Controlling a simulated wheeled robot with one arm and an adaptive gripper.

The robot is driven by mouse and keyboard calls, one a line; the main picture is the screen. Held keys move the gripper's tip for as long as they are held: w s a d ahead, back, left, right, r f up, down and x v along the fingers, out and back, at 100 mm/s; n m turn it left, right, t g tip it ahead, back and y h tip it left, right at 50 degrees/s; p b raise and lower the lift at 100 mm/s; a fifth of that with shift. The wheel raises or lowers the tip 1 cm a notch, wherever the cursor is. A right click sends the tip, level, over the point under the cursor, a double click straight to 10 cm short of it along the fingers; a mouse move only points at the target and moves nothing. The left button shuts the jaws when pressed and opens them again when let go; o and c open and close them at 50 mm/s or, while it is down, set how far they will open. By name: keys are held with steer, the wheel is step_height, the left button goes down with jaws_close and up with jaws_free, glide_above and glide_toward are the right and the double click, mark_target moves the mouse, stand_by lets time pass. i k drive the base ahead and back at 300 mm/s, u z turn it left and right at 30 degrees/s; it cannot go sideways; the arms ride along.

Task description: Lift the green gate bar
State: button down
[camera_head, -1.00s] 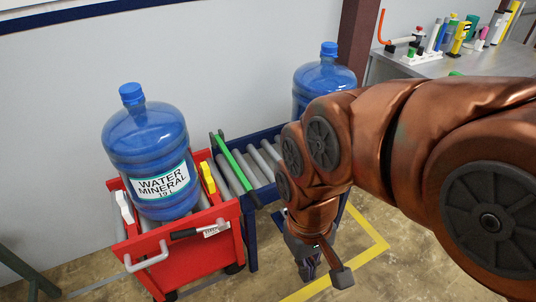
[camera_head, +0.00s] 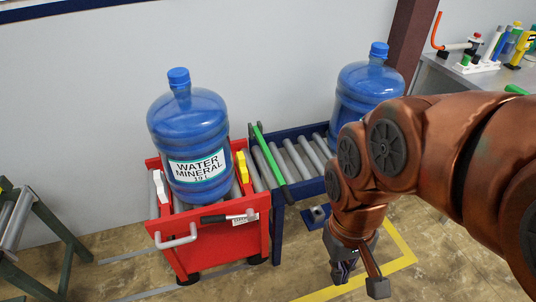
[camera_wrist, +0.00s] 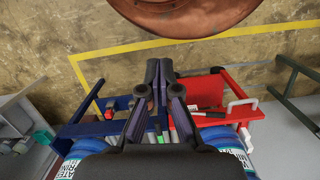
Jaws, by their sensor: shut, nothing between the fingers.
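The green gate bar (camera_head: 268,155) lies low and slantwise across the end of the blue-framed roller conveyor (camera_head: 300,165), beside the red cart (camera_head: 225,228). My gripper (camera_head: 342,272) hangs pointing down in front of the conveyor, to the right of and apart from the bar, with nothing held. In the wrist view its fingers (camera_wrist: 160,68) are together, with the blue conveyor frame to the left and the red cart to the right. The fingers and gripper body hide much of the middle there.
A blue water jug (camera_head: 188,145) stands on the cart, between a white catch (camera_head: 160,187) and a yellow one (camera_head: 242,167). A second jug (camera_head: 365,88) stands on the conveyor, partly behind my arm. A green-legged stand (camera_head: 50,235) is at left. The floor in front is clear.

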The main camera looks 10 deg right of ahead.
mark_target(281, 183)
steer(key=z, duration=0.05)
steer(key=k, duration=0.45)
steer(key=u, duration=0.7)
steer(key=i, duration=0.75)
steer(key=z, duration=0.25)
